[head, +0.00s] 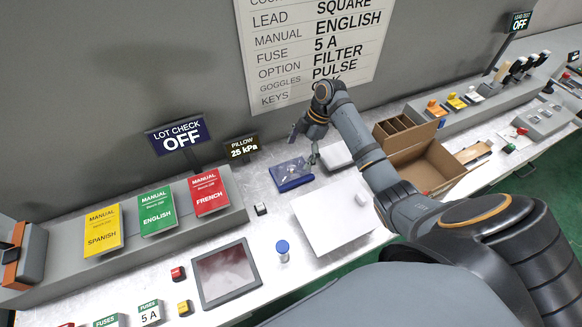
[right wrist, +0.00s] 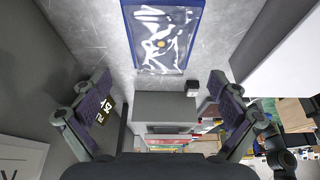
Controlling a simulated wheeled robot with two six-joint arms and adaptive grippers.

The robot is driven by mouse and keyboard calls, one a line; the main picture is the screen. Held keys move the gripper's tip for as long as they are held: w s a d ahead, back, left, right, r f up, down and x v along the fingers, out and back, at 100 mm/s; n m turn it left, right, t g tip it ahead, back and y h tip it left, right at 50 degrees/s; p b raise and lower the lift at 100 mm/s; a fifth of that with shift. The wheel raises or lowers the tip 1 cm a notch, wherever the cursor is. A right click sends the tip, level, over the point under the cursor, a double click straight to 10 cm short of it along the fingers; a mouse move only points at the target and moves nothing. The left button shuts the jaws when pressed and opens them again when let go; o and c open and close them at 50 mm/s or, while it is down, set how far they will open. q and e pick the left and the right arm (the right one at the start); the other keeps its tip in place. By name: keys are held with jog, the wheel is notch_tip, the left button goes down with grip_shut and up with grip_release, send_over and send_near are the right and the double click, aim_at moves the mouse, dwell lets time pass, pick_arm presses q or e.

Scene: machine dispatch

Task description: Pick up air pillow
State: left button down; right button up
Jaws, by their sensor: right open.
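A blue-rimmed flat tray (head: 291,184) lies on the bench beside the "PILLOW 25 kPa" sign (head: 242,148). In it is a glossy, clear, crumpled-looking piece, which appears to be the air pillow (head: 290,171). In the right wrist view the pillow (right wrist: 161,40) shows bright white reflections and a small orange spot, with the blue rim around it. My right gripper (head: 303,147) is open and empty, above the bench near the tray's far right side. Its two fingers (right wrist: 160,82) stand wide apart, with the tray beyond them. My left gripper is not in view.
A white box (head: 336,155) stands right of the tray, a large white panel (head: 325,228) in front. An open cardboard box (head: 428,170) is farther right. A small black button (head: 260,209) and a manual stand (head: 233,213) are at left. The wall is close behind.

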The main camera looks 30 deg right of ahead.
aim_at(292, 168)
jog(key=shift+w+a+f, duration=0.1)
jog(key=shift+w+f, duration=0.1)
jog(key=shift+f, duration=0.15)
jog(key=shift+s+a+f+p, duration=0.15)
jog(key=shift+a+f+p, duration=0.15)
jog(key=shift+p, duration=0.4)
jog(key=x, duration=0.1)
jog(key=p+x, duration=0.1)
jog(key=shift+s+f, duration=0.2)
jog(key=shift+f, duration=0.2)
jog(key=shift+w+a+f, duration=0.1)
jog(key=shift+a+f, duration=0.2)
jog(key=shift+f, duration=0.35)
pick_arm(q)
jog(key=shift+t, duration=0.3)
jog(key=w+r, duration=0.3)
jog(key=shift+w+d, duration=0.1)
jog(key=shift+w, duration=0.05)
pick_arm(e)
jog(key=c, duration=0.9)
